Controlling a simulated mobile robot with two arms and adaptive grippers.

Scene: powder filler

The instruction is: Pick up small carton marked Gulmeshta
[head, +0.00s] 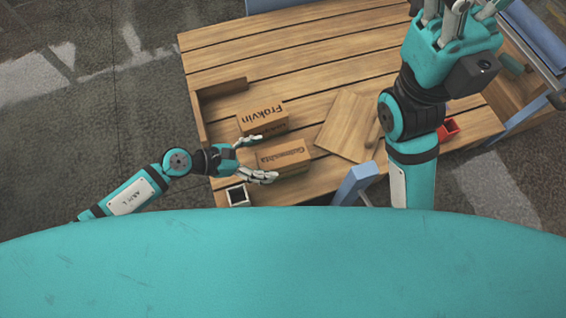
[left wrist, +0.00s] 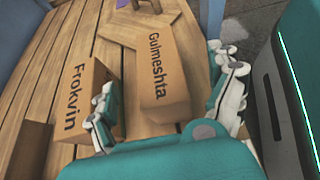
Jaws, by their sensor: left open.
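The small brown carton marked Gulmeshta (head: 285,159) lies on the slatted wooden table in the head view. It also shows in the left wrist view (left wrist: 165,85), its name facing up. My left gripper (head: 262,157) is open at the carton's left end, one finger on each side. In the left wrist view, the open fingers (left wrist: 166,88) straddle the carton's near part, and I cannot tell whether they touch it. My right gripper (head: 458,14) is raised at the top right of the head view, its fingertips cut off by the frame.
A carton marked Frokvin (head: 263,117) stands close beside, near the left gripper's upper finger. A wooden board (head: 342,127) lies to the right. A small white-rimmed container (head: 237,195) is at the table's front left, and a red one (head: 449,128) at right. The table's far part is clear.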

